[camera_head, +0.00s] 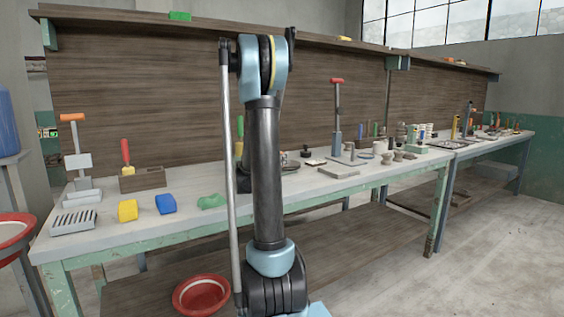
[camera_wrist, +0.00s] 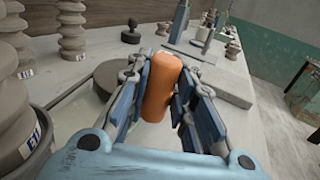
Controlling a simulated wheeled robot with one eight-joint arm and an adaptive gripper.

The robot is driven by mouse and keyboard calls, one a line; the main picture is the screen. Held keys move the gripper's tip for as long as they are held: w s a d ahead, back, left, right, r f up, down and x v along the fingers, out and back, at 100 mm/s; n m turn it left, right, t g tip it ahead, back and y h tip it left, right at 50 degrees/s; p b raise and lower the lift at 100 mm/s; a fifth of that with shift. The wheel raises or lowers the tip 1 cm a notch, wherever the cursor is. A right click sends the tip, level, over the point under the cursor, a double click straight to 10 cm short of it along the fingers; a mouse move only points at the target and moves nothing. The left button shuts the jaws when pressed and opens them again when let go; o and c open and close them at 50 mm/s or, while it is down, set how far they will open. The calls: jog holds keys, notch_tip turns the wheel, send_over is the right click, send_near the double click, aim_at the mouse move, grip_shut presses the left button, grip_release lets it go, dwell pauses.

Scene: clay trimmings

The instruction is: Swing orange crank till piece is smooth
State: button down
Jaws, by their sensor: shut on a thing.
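The orange crank handle (camera_wrist: 159,92) stands upright in the wrist view between the two fingers of my gripper (camera_wrist: 162,78). The fingers are closed against its sides. The crank's arm and its pivot are hidden below the handle and fingers. A ridged grey clay piece (camera_wrist: 74,32) with an E1 label stands to the left, apart from the gripper. I cannot tell which piece the crank works on, nor how smooth it is. In the head view my arm hides the gripper and the crank.
A dark round disc (camera_wrist: 106,76) lies just left of the fingers. A labelled pot (camera_wrist: 22,135) is close at lower left. A flat grey slab (camera_wrist: 222,86) lies to the right. The bench (camera_head: 105,233) carries a yellow block (camera_head: 128,211) and blue block (camera_head: 166,204) at left.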

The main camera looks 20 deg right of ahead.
jog(key=c, duration=1.4)
grip_release()
jog(key=shift+o, duration=0.2)
jog(key=v, duration=1.2)
